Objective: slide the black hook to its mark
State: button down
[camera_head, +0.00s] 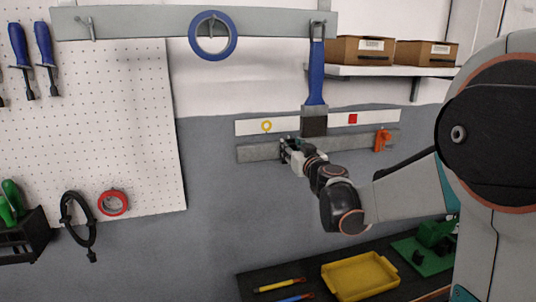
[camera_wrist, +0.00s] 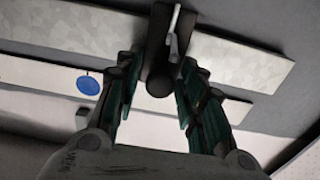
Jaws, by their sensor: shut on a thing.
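The black hook (camera_wrist: 157,85) sits on the lower grey rail (camera_head: 345,147), which also shows in the wrist view (camera_wrist: 235,57). My gripper (camera_head: 287,151) is shut on the hook, with one finger on each side of it in the wrist view (camera_wrist: 160,68). In the head view the hook is small and mostly hidden by my gripper. A white strip (camera_head: 385,116) runs above the rail. It bears a yellow ring (camera_head: 266,126) up and left of my gripper and a red square (camera_head: 353,118) to the right.
An orange hook (camera_head: 382,140) sits near the rail's right end. A blue-handled brush (camera_head: 316,75) hangs just right of my gripper, its head crossing the strip. A blue ring (camera_head: 193,36) hangs upper left. A yellow tray (camera_head: 360,276) lies below. The rail between brush and orange hook looks clear.

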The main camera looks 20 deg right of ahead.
aim_at(314, 140)
jog(key=d, duration=0.9)
jog(key=shift+s+d+b, duration=0.1)
jog(key=shift+d+b, duration=0.1)
jog(key=shift+b, duration=0.2)
jog(key=c, duration=1.4)
grip_release()
jog(key=shift+d, duration=0.1)
jog(key=shift+o, duration=0.2)
jog(key=shift+s, duration=0.1)
jog(key=s, duration=1.1)
jog(key=shift+s, duration=0.4)
